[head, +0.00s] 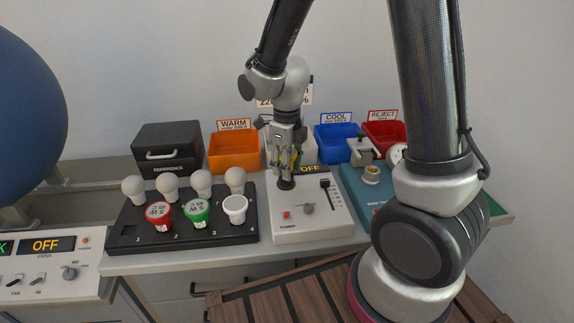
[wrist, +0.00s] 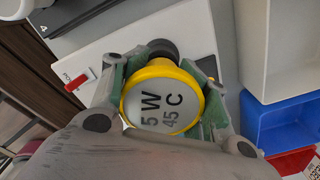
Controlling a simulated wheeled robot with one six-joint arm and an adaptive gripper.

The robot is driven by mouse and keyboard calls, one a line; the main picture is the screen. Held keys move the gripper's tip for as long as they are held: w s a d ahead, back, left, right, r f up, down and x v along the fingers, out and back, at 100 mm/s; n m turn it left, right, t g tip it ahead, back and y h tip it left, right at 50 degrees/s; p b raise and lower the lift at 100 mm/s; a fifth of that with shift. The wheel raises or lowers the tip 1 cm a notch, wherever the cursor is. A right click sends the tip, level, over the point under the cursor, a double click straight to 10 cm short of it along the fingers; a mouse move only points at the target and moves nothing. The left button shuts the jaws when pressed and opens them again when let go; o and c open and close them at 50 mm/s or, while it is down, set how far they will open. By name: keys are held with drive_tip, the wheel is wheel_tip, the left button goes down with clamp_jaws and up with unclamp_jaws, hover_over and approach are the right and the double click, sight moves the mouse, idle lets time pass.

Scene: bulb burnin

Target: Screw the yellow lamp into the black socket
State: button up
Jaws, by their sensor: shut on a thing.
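The yellow lamp (wrist: 162,98) has a yellow rim and a pale end face marked 5 W 45 C. In the wrist view it sits between both fingers of my gripper (wrist: 163,88), which is shut on it. In the head view my gripper (head: 287,165) points down over the white power box, and only a sliver of the yellow lamp (head: 295,158) shows. The black socket (head: 286,184) is on the box top just below the fingertips; part of it shows past the lamp in the wrist view (wrist: 163,47). I cannot tell whether the lamp touches the socket.
The white power box (head: 310,226) has a red switch, a knob and a slider. A black tray (head: 128,238) with several white, red and green lamps is at left. Orange (head: 234,163), blue (head: 337,151) and red (head: 385,140) bins stand behind. A teal fixture (head: 368,205) is at right.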

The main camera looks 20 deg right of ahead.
drive_tip(key=o, duration=1)
drive_tip(key=n, duration=0.8)
drive_tip(key=shift+w+n, duration=0.1)
drive_tip(key=shift+n, duration=0.3)
drive_tip(key=n, duration=0.3)
drive_tip(key=shift+n, duration=0.3)
drive_tip(key=n, duration=0.3)
drive_tip(key=shift+w+n, duration=0.1)
drive_tip(key=shift+n, duration=0.3)
drive_tip(key=n, duration=0.7)
